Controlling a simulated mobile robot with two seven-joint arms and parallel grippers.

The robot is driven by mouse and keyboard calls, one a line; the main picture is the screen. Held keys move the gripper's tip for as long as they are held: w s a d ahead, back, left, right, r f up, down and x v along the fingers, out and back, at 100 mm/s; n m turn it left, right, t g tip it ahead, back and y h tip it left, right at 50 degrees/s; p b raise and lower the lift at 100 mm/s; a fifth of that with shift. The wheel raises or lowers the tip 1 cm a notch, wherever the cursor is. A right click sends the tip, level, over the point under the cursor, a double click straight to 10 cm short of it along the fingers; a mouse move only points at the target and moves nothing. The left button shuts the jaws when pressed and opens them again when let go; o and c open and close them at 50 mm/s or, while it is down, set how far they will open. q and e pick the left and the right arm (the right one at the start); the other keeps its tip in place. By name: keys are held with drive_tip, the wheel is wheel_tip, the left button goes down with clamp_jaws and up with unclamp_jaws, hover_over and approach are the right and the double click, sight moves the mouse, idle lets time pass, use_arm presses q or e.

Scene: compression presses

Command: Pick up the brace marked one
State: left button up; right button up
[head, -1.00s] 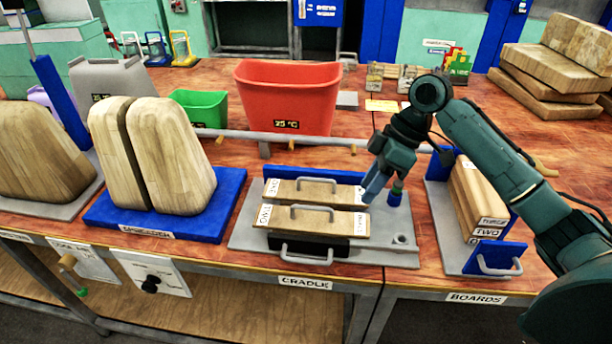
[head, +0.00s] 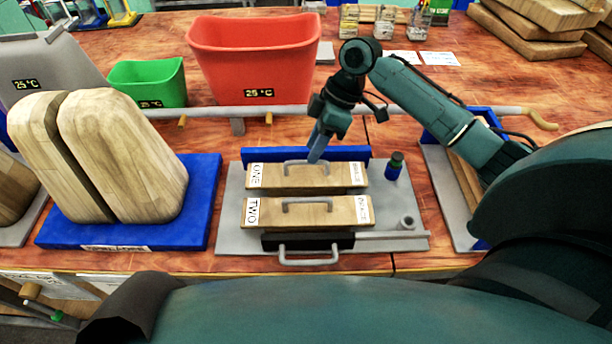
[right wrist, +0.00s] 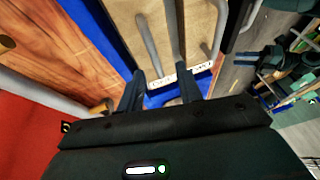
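The brace marked one (head: 342,177) is a light wooden bar with a grey handle on top and a white "ONE" label at its left end. It lies in the rear of the cradle (head: 232,215). The brace marked two (head: 335,212) lies parallel in front of it. My right gripper (head: 317,154) points down just above the handle of brace one. In the right wrist view the right gripper's fingers (right wrist: 160,92) are apart, with a white-labelled wooden end and grey handles beyond them. Whether the fingers straddle the handle is unclear.
A blue plate (head: 362,153) stands behind brace one. A small blue-green capped bottle (head: 394,166) stands to its right. A grey rail (head: 215,112) runs behind the cradle, before the red bin (head: 253,60). A wooden press block (head: 125,160) stands left.

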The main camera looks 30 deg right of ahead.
sight(304, 161)
drive_tip(key=shift+w+p+x, duration=0.1)
drive_tip(key=shift+p+x, duration=0.05)
drive_tip(key=shift+x, duration=1.3)
drive_tip(key=shift+w+p+x, duration=0.15)
drive_tip(key=shift+x, duration=1.3)
drive_tip(key=shift+d, duration=0.1)
clamp_jaws()
drive_tip(key=shift+r, duration=0.1)
